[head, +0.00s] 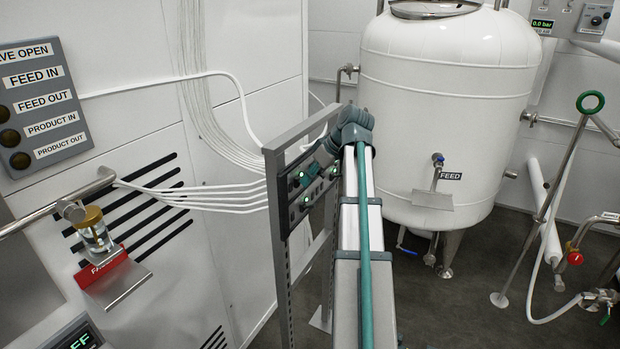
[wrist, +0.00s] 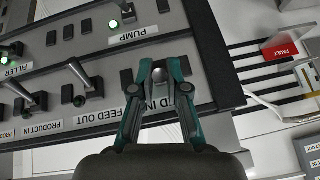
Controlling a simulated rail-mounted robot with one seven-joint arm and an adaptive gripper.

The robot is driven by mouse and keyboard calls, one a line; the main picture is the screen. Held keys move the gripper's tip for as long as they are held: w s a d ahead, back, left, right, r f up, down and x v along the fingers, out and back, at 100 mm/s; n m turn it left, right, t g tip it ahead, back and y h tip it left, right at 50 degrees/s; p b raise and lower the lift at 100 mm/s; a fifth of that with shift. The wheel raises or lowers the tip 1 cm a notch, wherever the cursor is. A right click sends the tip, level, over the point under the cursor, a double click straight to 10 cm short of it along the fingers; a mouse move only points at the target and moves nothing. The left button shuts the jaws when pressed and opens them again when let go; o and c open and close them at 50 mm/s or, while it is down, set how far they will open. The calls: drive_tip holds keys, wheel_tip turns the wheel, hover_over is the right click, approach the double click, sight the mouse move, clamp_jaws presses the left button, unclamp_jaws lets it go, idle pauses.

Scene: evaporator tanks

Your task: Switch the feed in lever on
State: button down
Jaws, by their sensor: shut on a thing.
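In the wrist view, the panel appears upside down. My gripper (wrist: 160,72) has its two teal fingers closed around a short silver lever (wrist: 160,77). The label below it (wrist: 160,105) is partly covered by a finger and reads "D IN". The FEED OUT lever (wrist: 79,97) stands just left, apart from my fingers, with its FEED OUT label (wrist: 97,117) below. In the head view the control panel (head: 302,195) is seen nearly edge-on, with my arm reaching to it; the fingers and lever cannot be made out there.
Close by on the panel are a PRODUCT lever (wrist: 18,90) and a PUMP switch with a lit green lamp (wrist: 127,13). A red FAULT sign (wrist: 281,50) is to the right. In the head view, a white tank (head: 440,100) stands behind, and a pipe stand (head: 550,200) is at right.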

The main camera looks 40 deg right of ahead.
drive_tip(key=c, duration=1.2)
unclamp_jaws()
drive_tip(key=v, duration=1.2)
drive_tip(key=shift+f, duration=0.15)
